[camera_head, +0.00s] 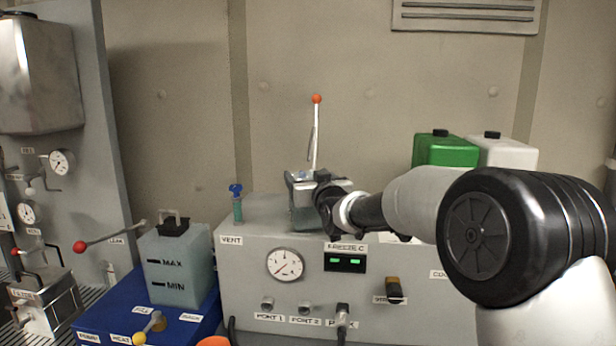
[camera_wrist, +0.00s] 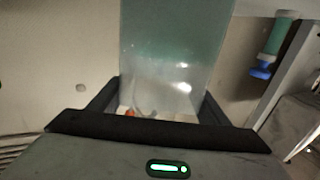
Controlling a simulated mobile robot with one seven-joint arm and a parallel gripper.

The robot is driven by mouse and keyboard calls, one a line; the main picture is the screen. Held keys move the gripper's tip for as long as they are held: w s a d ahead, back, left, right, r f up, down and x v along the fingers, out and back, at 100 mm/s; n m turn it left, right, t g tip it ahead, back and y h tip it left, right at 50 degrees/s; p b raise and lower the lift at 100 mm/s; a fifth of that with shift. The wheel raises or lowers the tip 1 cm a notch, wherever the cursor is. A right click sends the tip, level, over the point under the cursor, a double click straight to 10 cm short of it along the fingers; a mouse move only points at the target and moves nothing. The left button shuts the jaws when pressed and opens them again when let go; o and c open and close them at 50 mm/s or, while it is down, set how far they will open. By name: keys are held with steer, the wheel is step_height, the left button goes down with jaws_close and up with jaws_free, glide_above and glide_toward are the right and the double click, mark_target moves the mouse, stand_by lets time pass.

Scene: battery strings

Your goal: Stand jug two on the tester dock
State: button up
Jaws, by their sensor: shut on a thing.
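My gripper (camera_head: 303,180) is above the top of the grey tester cabinet (camera_head: 400,265), shut on a translucent blue-green jug (camera_head: 303,217). In the wrist view the jug (camera_wrist: 175,45) fills the space between the fingers. The jug looks upright in the head view; my gripper hides its upper part. I cannot tell whether its base touches the cabinet top, and no number shows on it. Another translucent jug (camera_head: 180,268), with MAX and MIN marks and a black cap, stands on a blue box (camera_head: 95,322) at the left.
A white lever with a red ball (camera_head: 316,99) rises behind my gripper. A blue-topped vent valve (camera_head: 237,203) stands left of the held jug. A green container (camera_head: 445,150) and a white container (camera_head: 508,153) stand at the back right. A red-ended lever (camera_head: 80,247) sticks out at the left.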

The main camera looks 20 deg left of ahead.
steer(key=o, duration=2.1)
steer(key=shift+f, duration=0.1)
steer(key=shift+r, duration=0.25)
steer(key=b+v, duration=0.2)
steer(key=v, duration=1)
steer(key=s+d+f+m+g+h, duration=0.1)
steer(key=s+d+f+h, duration=0.15)
steer(key=s+d, duration=0.4)
steer(key=s+d+f+m+g+h, duration=0.2)
steer(key=s+d+h, duration=0.1)
steer(key=d, duration=0.7)
steer(key=s+d+f+m+g+h, duration=0.1)
steer(key=s+d+f+h, duration=0.15)
steer(key=s+d, duration=0.4)
steer(key=s+d+f+m+g+h, duration=0.1)
steer(key=s+d+f+g, duration=0.1)
steer(key=s+d+f, duration=0.3)
steer(key=s+d+m+g, duration=0.1)
steer(key=s+d+g, duration=0.1)
steer(key=s, duration=0.5)
steer(key=s+d+f+m+g+h, duration=0.1)
steer(key=s+d+f, duration=0.25)
steer(key=s, duration=0.25)
step_height(320, 180, up, 6)
steer(key=p, duration=0.5)
steer(key=shift+w+d, duration=0.1)
steer(key=shift+d, duration=0.05)
